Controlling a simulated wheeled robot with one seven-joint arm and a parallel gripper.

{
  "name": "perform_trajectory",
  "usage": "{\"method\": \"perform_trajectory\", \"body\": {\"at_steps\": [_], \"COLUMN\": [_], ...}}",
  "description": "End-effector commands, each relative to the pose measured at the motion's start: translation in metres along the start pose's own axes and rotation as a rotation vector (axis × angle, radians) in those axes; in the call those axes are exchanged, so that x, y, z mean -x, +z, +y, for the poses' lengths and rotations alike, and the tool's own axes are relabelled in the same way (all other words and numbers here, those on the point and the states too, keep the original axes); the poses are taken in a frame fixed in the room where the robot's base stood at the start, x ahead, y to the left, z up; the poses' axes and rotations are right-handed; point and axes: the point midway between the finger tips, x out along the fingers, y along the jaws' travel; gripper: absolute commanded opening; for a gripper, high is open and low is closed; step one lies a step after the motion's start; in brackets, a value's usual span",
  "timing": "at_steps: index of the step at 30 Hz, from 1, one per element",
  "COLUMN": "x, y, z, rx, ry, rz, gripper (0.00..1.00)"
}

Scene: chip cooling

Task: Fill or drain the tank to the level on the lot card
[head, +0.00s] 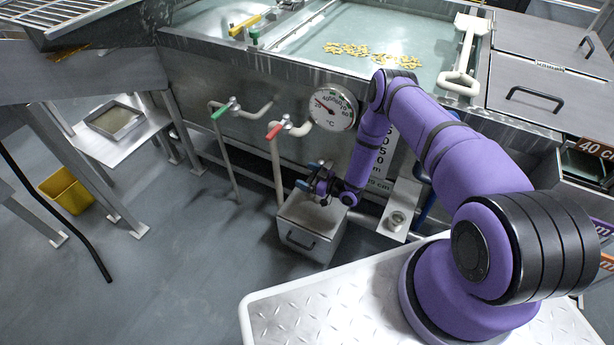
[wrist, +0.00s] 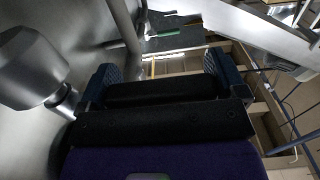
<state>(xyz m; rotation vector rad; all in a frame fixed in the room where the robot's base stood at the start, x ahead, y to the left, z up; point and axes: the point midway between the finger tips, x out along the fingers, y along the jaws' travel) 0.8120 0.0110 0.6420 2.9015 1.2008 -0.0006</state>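The steel tank (head: 270,75) holds pale green water (head: 405,25) with yellow chips (head: 362,49) floating on it. A level scale (head: 383,160) on its front is partly hidden by my arm. A green-handled valve (head: 222,110) and a red-handled valve (head: 275,130) sit on front pipes. My gripper (head: 318,187) is low at the tank's front, over a grey box with a handle (head: 308,228). A small blue part (head: 303,186) shows beside it; I cannot tell whether it is a valve lever or a fingertip. In the wrist view, the gripper's fingers (wrist: 162,72) are apart with nothing seen between them.
A round temperature dial (head: 333,106) is on the tank's front. A brown "40 cm" label (head: 596,149) is at the right edge. A white paddle (head: 462,60) rests over the tank's right side.

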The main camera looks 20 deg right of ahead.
Motion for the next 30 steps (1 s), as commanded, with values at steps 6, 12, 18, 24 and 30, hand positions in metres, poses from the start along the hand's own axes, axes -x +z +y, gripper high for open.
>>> {"method": "perform_trajectory", "body": {"at_steps": [6, 12, 18, 24, 30], "x": [0.001, 0.004, 0.015, 0.027, 0.038], "y": [0.000, 0.000, 0.000, 0.000, 0.000], "z": [0.000, -0.001, -0.001, 0.000, 0.001], "rx": [0.000, 0.000, 0.001, 0.001, 0.000], "ry": [-0.004, -0.057, -0.178, -0.327, -0.457], "rz": [0.000, 0.001, 0.001, 0.001, 0.001], "gripper": [0.48, 0.48, 0.48, 0.48, 0.48]}}
